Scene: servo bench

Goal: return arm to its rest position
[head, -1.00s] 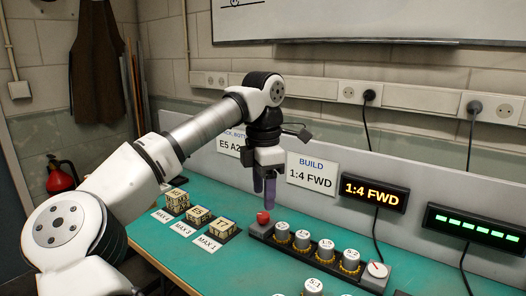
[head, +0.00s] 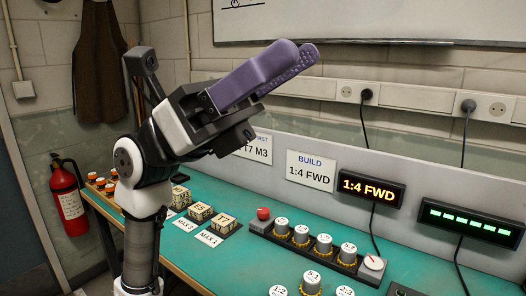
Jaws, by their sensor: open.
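My gripper (head: 298,58) is raised high above the bench, in front of the wall and the lower edge of the whiteboard. Its two purple fingers point up and to the right. They look parallel with a narrow gap, and nothing is held between them. My arm is folded upright at the left of the picture, over the left part of the teal bench (head: 240,262).
A row of grey knobs (head: 323,244) and a red button (head: 263,213) stand on the bench. Wooden blocks (head: 200,211) sit left of them. Lit displays (head: 371,189) stand behind. A fire extinguisher (head: 68,195) hangs at the left.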

